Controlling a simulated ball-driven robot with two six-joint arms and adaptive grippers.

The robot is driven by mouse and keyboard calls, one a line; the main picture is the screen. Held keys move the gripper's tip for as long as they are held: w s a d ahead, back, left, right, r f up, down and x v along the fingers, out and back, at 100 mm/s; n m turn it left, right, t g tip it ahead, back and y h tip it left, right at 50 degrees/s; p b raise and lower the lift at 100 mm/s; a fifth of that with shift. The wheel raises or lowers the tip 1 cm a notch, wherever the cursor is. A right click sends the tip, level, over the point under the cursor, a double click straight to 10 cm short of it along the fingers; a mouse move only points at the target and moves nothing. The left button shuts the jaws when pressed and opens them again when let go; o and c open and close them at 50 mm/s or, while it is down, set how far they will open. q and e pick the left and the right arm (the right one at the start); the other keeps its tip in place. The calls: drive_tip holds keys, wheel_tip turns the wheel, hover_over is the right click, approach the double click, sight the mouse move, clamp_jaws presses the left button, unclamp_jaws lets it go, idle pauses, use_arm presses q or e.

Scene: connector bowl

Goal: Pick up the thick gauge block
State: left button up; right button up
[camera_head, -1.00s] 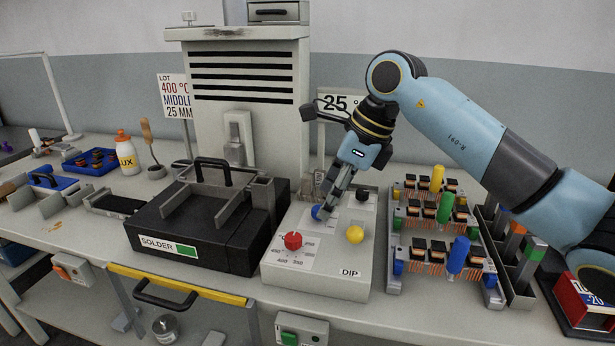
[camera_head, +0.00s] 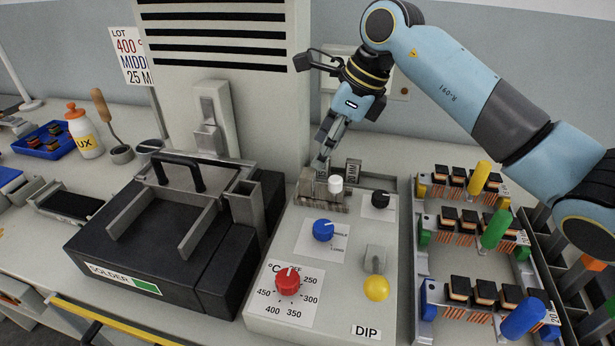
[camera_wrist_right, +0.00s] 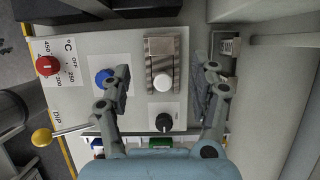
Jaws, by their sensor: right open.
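I cannot tell for sure which is the thick gauge block. My right gripper (camera_head: 322,160) is above the stand, pointing down. In the right wrist view my right gripper (camera_wrist_right: 163,80) is open, its fingers apart on either side of the ridged metal stand (camera_wrist_right: 160,55), holding nothing. My left gripper is out of view.
The panel carries a blue knob (camera_head: 323,230), a red dial (camera_head: 287,281), a black knob (camera_head: 380,199) and a yellow-tipped lever (camera_head: 376,288). A black solder unit (camera_head: 160,250) stands left. Racks of coils (camera_head: 470,240) stand right. A tall louvred cabinet rises behind.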

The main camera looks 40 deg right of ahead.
sight(309, 173)
drive_tip(key=p+x, duration=0.1)
drive_tip(key=x, duration=0.7)
drive_tip(key=shift+w+f, duration=0.15)
drive_tip(key=shift+w, duration=0.1)
drive_tip(key=shift+c, duration=0.3)
clamp_jaws()
